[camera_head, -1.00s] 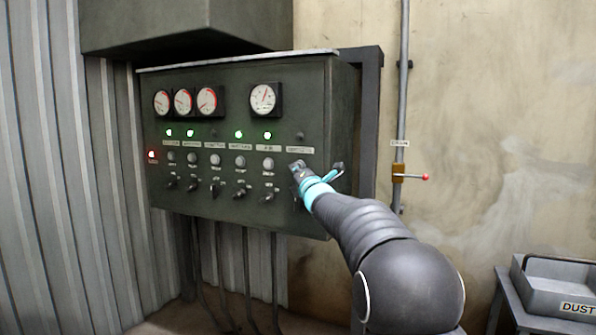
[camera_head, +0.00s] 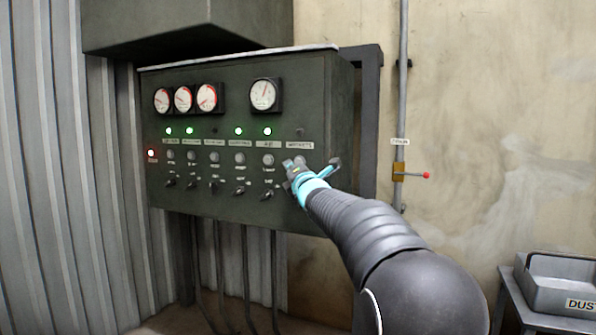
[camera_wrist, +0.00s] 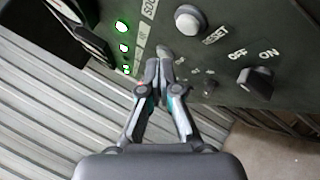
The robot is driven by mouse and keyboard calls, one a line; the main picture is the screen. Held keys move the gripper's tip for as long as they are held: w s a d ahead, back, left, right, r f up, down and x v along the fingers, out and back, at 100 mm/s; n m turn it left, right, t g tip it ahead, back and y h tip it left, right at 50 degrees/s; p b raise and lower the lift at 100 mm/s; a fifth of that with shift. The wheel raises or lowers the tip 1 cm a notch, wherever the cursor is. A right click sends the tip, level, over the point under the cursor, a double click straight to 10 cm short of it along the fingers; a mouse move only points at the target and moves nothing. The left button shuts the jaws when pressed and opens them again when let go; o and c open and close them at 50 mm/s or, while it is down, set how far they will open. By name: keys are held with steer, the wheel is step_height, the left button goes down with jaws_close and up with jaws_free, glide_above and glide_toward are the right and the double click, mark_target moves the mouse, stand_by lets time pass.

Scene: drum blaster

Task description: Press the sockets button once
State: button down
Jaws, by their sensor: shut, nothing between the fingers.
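The label reading "SOC…" (camera_wrist: 149,8) shows in the wrist view, cut by the top edge. A pale round button (camera_wrist: 190,20) marked RESET sits beside it, with a black OFF/ON knob (camera_wrist: 255,84) further right. In the head view, the rightmost label (camera_head: 300,145) on the panel looks like the sockets one, under an unlit lamp (camera_head: 300,133); my gripper largely covers the button below it. My gripper (camera_head: 289,165) is shut and empty close to the panel face. In the wrist view its fingertips (camera_wrist: 160,66) are below and left of the RESET button, apart in the picture; contact cannot be told.
The dark control panel (camera_head: 235,205) carries several gauges, green lamps, buttons and knobs left of my gripper. A red lamp (camera_head: 151,153) glows at its left edge. A grey bin (camera_head: 562,270) stands lower right.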

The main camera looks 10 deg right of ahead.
steer(key=shift+s+a+b, duration=0.7)
steer(key=shift+s+b, duration=0.1)
steer(key=shift+s, duration=0.1)
